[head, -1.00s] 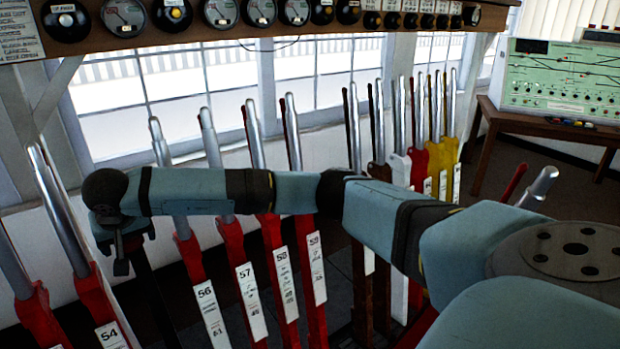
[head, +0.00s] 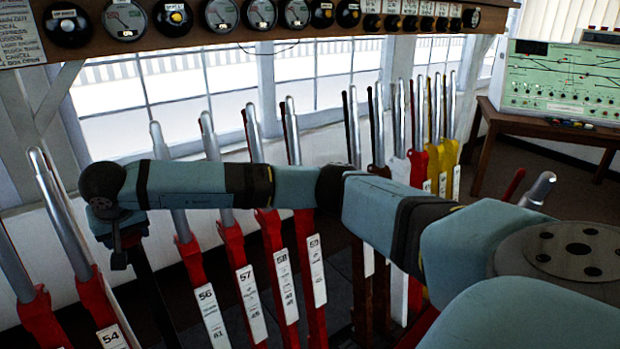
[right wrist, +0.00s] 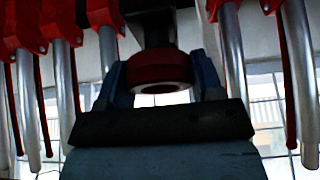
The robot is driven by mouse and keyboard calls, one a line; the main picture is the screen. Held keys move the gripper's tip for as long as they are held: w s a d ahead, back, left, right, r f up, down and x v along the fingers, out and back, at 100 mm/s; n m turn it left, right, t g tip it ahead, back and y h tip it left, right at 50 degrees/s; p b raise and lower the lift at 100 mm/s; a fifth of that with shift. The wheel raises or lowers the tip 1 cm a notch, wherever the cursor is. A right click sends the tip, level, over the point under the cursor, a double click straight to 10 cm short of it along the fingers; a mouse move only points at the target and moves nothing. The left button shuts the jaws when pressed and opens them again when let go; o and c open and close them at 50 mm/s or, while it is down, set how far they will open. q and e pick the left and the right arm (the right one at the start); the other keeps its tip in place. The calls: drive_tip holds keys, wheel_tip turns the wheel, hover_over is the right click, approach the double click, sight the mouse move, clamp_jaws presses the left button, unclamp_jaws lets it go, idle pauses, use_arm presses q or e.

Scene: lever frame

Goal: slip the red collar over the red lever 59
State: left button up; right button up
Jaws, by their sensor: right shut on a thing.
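Red lever 59 (head: 317,272) stands right of lever 58 in the head view, with a white number plate and a bare metal handle. My right forearm crosses in front of its middle. My right gripper (head: 118,258) points down at the left, well left of lever 59. In the right wrist view, my right gripper (right wrist: 160,85) is shut on the red collar (right wrist: 158,68), a short ring with a pale inner edge. A dark post is right behind the collar; I cannot tell whether they touch. The collar cannot be made out in the head view. My left gripper is not in view.
Red levers 54 (head: 88,300), 56 (head: 198,280), 57 (head: 240,275) and 58 (head: 277,265) stand in the row. Brown, white and yellow levers (head: 440,155) stand farther right. A shelf of dials (head: 200,40) runs above. A green panel (head: 560,80) stands at the right.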

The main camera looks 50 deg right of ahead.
drive_tip(key=shift+r+p, duration=1.15)
drive_tip(key=shift+r, duration=1.95)
drive_tip(key=shift+d, duration=0.1)
